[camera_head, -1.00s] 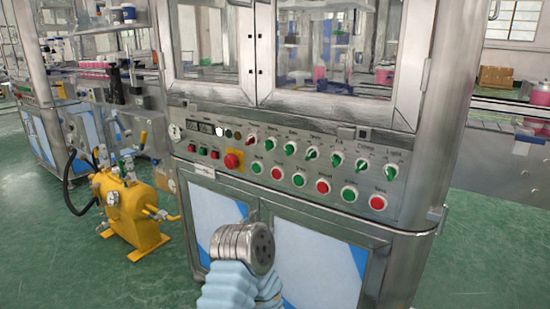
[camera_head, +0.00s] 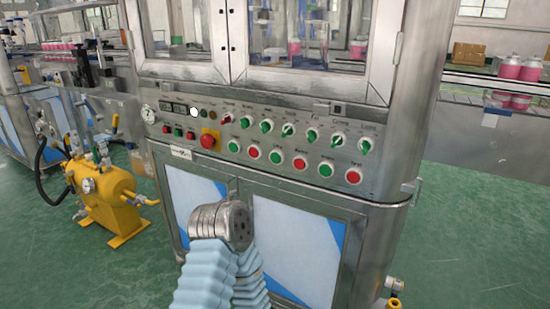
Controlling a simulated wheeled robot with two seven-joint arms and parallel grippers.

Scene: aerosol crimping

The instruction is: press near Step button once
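The steel control panel (camera_head: 190,152) runs across the front of the machine and faces me. Its lower row alternates green and red push buttons, such as a green one (camera_head: 325,169) and a red one (camera_head: 353,176) at the right end. The labels are too small to read, so I cannot tell which is the Step button. A bare metal end (camera_head: 222,225) of one of my arms, with light blue sleeving, rises from the bottom in front of the lower doors, below the button row. Neither gripper shows, and nothing visible touches the buttons.
A red emergency knob on a yellow plate (camera_head: 209,140) sits left of the buttons. Green switches (camera_head: 288,130) line the row above. The glazed cabinet (camera_head: 305,37) stands over the panel. A yellow tank (camera_head: 105,195) stands at the left. Green floor is clear at the right.

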